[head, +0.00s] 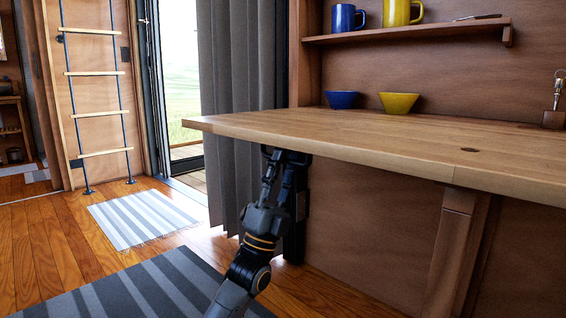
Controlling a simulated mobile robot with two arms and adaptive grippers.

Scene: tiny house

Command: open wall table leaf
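The wooden wall table leaf (400,139) is up and looks level, reaching out from the wall at the right of the head view. A wooden support leg (456,250) stands under its right part. My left gripper (286,155) is under the leaf near its left end, with its top at the underside. The leaf's edge hides the fingertips, so I cannot tell whether they touch it or are open. My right gripper is not in view.
A blue bowl (342,100) and a yellow bowl (398,103) sit at the back of the leaf. A shelf (420,32) above holds a blue mug (345,18) and a yellow mug (398,12). A grey curtain (235,90) hangs behind my arm. Striped rugs (145,218) lie on the floor at left.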

